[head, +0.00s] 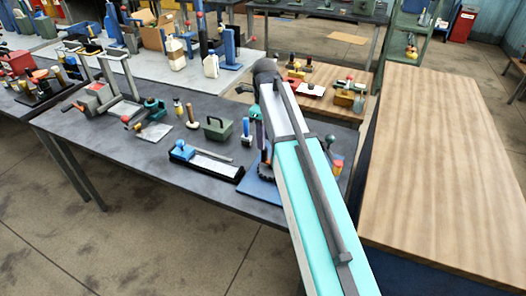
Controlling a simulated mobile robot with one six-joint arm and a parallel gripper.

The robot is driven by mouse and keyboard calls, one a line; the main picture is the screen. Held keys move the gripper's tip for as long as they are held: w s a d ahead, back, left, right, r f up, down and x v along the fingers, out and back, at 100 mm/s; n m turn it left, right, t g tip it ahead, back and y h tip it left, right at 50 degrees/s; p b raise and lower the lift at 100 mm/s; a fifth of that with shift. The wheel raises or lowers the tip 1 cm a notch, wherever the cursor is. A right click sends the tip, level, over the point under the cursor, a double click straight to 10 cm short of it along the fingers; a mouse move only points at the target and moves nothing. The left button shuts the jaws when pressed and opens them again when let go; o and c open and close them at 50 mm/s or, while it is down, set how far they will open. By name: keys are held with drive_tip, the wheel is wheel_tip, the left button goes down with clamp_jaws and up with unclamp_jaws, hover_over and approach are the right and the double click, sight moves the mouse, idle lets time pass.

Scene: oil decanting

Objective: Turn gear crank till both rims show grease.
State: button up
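A dark toothed gear (265,171) stands on a blue base plate (256,188) at the right part of the dark grey table. My teal and white arm crosses in front and hides the right side of this device. A second gear and a crank handle cannot be made out. Whether the rim carries grease is too small to tell. My gripper does not show; the arm runs up to a dark joint above the table and its end is hidden.
The dark grey table (110,146) also holds a black tray with a blue-knobbed tool (210,163), a green box (217,128), a grey clamp-like device (100,97) and small bottles. A bare wooden-topped bench (450,150) stands at right. The floor (150,240) in front is clear.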

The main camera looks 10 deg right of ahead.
sight(264, 152)
drive_tip(key=shift+f+p, duration=0.95)
drive_tip(key=shift+f, duration=2.75)
drive_tip(key=c, duration=1)
drive_tip(key=shift+a, duration=0.2)
clamp_jaws()
drive_tip(key=shift+d, duration=0.15)
